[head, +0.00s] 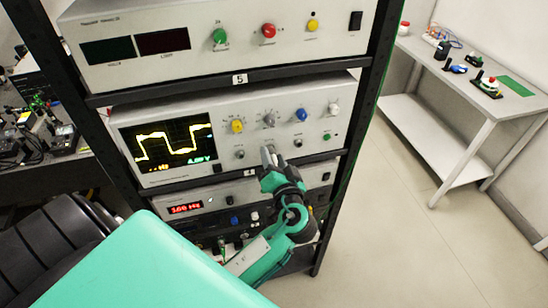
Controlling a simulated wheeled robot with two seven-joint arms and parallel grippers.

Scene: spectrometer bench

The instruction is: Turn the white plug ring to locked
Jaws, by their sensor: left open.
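My left gripper (268,156) reaches up in front of the rack, with its fingertips at the lower edge of the oscilloscope (188,168). It is open. Its fingers cover part of the oscilloscope's lower connector row, where round sockets show on both sides. I cannot clearly make out the white plug ring. It may be hidden behind the fingers or too small to tell. A small white piece (255,216) shows on the dark lower unit, below and left of the fingertips. My right gripper is not in view.
Above the oscilloscope sits a unit with green, red and yellow knobs (219,36). A unit with a red display (186,208) is below. A white side table (460,93) with small items stands at right. The floor between is clear.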

